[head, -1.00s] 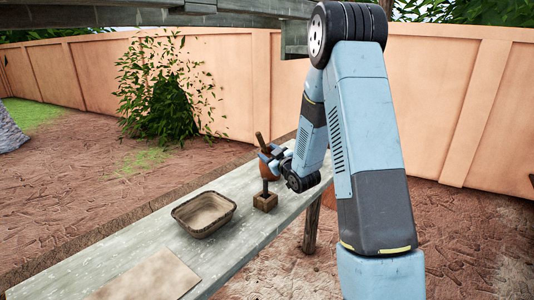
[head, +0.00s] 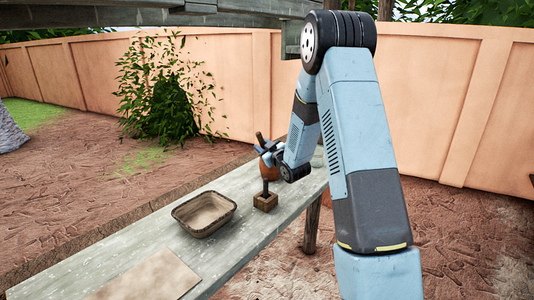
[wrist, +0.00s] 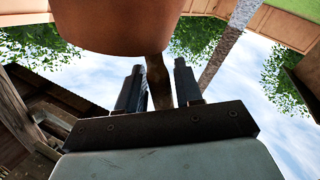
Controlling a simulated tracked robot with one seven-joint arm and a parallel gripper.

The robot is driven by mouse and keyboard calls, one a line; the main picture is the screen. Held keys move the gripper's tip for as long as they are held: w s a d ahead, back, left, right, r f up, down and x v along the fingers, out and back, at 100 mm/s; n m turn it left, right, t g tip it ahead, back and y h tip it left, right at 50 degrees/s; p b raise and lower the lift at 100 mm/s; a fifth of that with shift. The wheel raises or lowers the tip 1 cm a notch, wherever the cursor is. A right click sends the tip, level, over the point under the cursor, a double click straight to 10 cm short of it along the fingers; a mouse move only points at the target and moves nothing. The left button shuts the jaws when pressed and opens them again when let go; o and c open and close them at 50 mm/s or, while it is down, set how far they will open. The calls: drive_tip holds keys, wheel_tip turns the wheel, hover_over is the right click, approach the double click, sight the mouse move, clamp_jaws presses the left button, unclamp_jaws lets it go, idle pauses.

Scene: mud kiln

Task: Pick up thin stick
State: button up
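The thin stick (head: 259,138) is brown and stands tilted out of a reddish-brown pot (head: 269,173) near the far end of the bench. My gripper (head: 267,150) is at the stick, just above the pot's rim, and partly hides both. In the wrist view the stick (wrist: 158,82) shows between my two dark fingers (wrist: 157,80), which stand apart. A little sky shows beside the stick; I cannot tell whether either finger touches it. The pot (wrist: 118,25) fills the upper left of the wrist view.
A wooden block with a dark upright peg (head: 265,201) stands in front of the pot. A woven basket (head: 204,213) and a flat tan board (head: 150,277) lie nearer on the grey bench (head: 232,250). A roof beam (head: 130,17) hangs above.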

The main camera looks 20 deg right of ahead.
clamp_jaws()
drive_tip(key=shift+r, duration=0.1)
